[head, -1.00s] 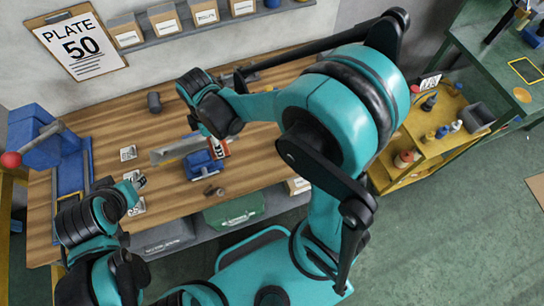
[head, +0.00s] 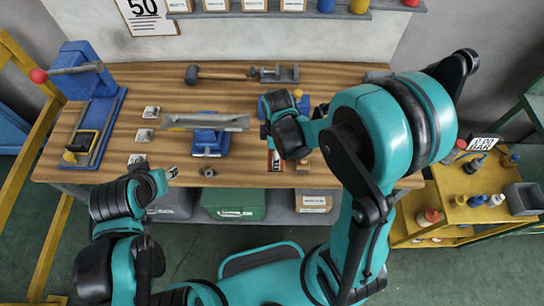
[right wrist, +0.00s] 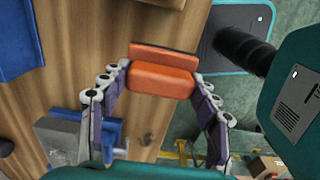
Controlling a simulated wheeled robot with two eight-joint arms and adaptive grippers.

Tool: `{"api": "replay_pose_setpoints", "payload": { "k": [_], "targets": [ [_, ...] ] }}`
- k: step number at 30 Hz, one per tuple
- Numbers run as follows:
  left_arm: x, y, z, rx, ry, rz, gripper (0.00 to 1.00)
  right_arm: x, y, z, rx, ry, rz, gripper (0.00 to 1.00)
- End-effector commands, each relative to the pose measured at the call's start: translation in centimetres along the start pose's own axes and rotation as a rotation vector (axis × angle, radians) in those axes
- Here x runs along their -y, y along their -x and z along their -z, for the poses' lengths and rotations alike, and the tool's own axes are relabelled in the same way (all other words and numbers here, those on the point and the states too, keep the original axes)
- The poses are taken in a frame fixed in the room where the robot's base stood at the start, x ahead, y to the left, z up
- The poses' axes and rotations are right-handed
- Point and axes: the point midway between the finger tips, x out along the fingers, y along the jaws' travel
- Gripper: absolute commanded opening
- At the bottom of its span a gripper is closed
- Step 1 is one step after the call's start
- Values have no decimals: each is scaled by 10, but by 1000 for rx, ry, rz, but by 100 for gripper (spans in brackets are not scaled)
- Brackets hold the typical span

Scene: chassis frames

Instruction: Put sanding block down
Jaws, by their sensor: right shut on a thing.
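The sanding block (right wrist: 160,80) is orange with a dark band across it. In the right wrist view my right gripper (right wrist: 161,78) is shut on it, one finger on each side. The block shows above the wooden workbench (right wrist: 150,25) close to its edge; I cannot tell whether it touches the top. In the head view my right gripper (head: 275,158) is at the front right part of the bench, mostly hidden by its own wrist. My left gripper (head: 165,175) is near the front left edge, and its fingers are too small to read.
A blue vise (head: 208,140) holding a metal plate (head: 205,122) stands mid-bench. A mallet (head: 215,74) lies at the back. A blue press (head: 90,110) stands at the left. A yellow cart (head: 470,208) stands to the right. Clear wood lies between the vise and mallet.

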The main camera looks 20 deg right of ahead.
Motion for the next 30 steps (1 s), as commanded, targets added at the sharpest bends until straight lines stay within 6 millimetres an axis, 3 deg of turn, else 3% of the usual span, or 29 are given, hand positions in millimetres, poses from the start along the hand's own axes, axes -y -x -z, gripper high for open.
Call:
{"api": "replay_pose_setpoints", "payload": {
  "k": [3, 8, 11, 18, 30],
  "targets": [
    [0, -5, -4, 0, 0, 0, 40, -21, -15, 10, 0, 0, 0, 20],
    [0, -6, -5, 0, 0, 0, 40, -34, -22, 16, 0, 0, 0, 20],
    [0, -8, -6, 0, 0, 0, 40, -35, -28, 16, 0, 0, 1, 20],
    [0, -17, -12, 0, 0, 0, 40, -35, -62, 16, 0, 0, 0, 20],
    [0, -20, -14, 0, 0, 0, 40, -34, -67, 16, 0, 0, 0, 20]
  ]
}}
